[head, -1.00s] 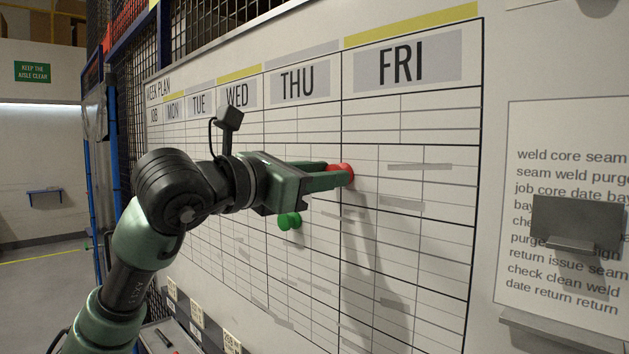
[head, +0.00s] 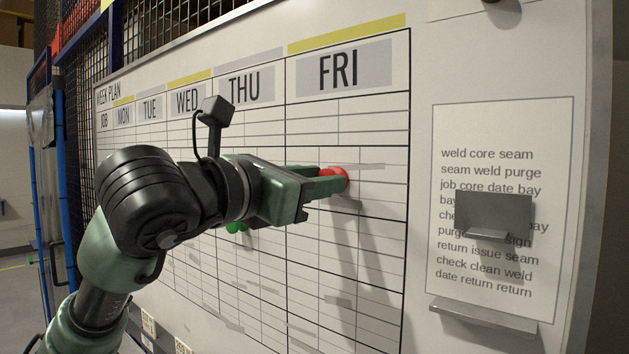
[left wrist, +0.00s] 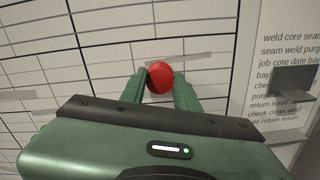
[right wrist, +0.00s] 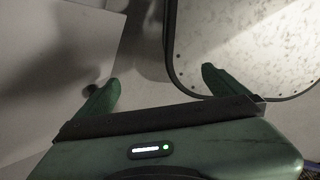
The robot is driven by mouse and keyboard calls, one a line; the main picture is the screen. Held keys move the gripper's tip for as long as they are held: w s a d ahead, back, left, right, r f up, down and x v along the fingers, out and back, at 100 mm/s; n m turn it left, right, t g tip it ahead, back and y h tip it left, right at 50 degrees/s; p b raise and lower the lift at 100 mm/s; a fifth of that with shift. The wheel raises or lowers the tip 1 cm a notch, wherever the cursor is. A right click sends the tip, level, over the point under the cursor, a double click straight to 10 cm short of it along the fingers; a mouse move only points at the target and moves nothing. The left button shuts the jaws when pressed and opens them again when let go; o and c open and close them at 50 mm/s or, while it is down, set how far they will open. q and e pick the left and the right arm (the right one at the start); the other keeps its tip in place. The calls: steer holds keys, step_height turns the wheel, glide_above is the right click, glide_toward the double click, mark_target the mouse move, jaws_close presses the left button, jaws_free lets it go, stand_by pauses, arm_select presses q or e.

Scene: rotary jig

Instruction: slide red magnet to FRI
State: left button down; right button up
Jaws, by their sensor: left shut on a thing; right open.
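The red magnet (head: 333,176) is on the whiteboard, in the column under the FRI heading (head: 341,70). My left gripper (head: 330,180) is shut on it, with one finger on each side. The left wrist view shows the round red magnet (left wrist: 160,79) between the two green fingers (left wrist: 160,88), against the board's grid. A green magnet (head: 237,227) sits lower left on the board, partly hidden by my left arm. My right gripper (right wrist: 157,85) is open and empty; it shows only in the right wrist view.
A text sheet (head: 490,130) with a small grey metal holder (head: 494,216) is right of the grid. A grey ledge (head: 484,316) is below the sheet. Grey strips lie on the grid, one (head: 358,166) just by the red magnet. The right wrist view shows a rounded-edged speckled panel (right wrist: 250,45).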

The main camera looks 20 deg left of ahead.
arm_select(q)
steer(key=c, duration=1)
jaws_free()
steer(key=shift+s+d, duration=0.1)
steer(key=shift+d, duration=0.1)
steer(key=shift+c, duration=0.2)
steer(key=shift+d+r, duration=0.1)
steer(key=shift+d, duration=0.05)
arm_select(e)
steer(key=shift+d, duration=0.25)
steer(key=shift+d, duration=0.1)
steer(key=shift+f, duration=0.1)
arm_select(q)
steer(key=b+v, duration=0.2)
steer(key=v, duration=0.6)
steer(key=shift+b, duration=0.4)
arm_select(e)
steer(key=f, duration=0.2)
steer(key=shift+a+f, duration=0.2)
steer(key=shift+f, duration=0.15)
steer(key=shift+a, duration=0.1)
